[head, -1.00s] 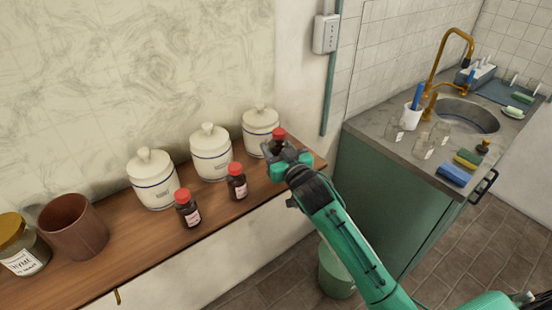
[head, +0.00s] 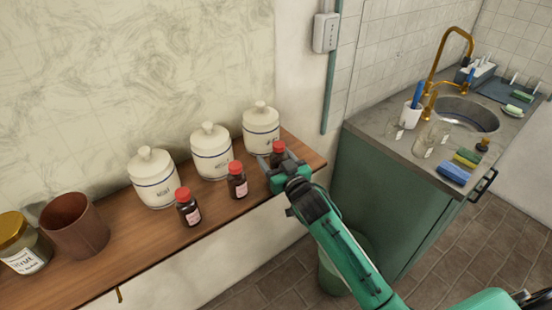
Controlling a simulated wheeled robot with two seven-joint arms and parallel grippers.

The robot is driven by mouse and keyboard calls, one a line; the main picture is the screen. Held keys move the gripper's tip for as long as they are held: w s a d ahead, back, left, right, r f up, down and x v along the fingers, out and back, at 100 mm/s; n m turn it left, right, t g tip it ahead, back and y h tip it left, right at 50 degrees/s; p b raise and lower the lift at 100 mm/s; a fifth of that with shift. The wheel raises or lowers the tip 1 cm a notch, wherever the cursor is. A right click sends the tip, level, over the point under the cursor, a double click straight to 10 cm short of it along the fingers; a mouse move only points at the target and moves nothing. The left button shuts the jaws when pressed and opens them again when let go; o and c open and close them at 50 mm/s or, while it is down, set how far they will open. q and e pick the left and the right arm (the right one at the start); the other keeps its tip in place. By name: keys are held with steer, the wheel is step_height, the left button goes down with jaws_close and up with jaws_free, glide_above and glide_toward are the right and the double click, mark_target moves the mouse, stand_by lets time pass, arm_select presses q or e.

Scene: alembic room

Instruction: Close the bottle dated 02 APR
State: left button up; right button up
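Three small brown bottles with red caps stand along the wooden shelf: a left bottle (head: 188,210), a middle bottle (head: 237,182) and a right bottle (head: 278,156). The left and middle ones have pale labels whose dates are too small to read. All three show a red cap on top; how tight each sits cannot be told. My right gripper (head: 278,164) is at the right bottle, its fingers spread on either side of it. It hides the lower front of that bottle and any label there. My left gripper is not in view.
Three white lidded jars (head: 211,152) stand behind the bottles, close to them. A brown pot (head: 75,226) and a gold-lidded jar (head: 22,246) are at the left of the shelf (head: 130,255). A sink counter (head: 400,150) stands at the right.

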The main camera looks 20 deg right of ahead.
steer(key=shift+r, duration=0.2)
steer(key=shift+s+f, duration=0.1)
steer(key=shift+s, duration=0.15)
steer(key=s+d+b, duration=0.2)
steer(key=s, duration=0.9)
steer(key=shift+s+b, duration=0.2)
steer(key=shift+b, duration=0.2)
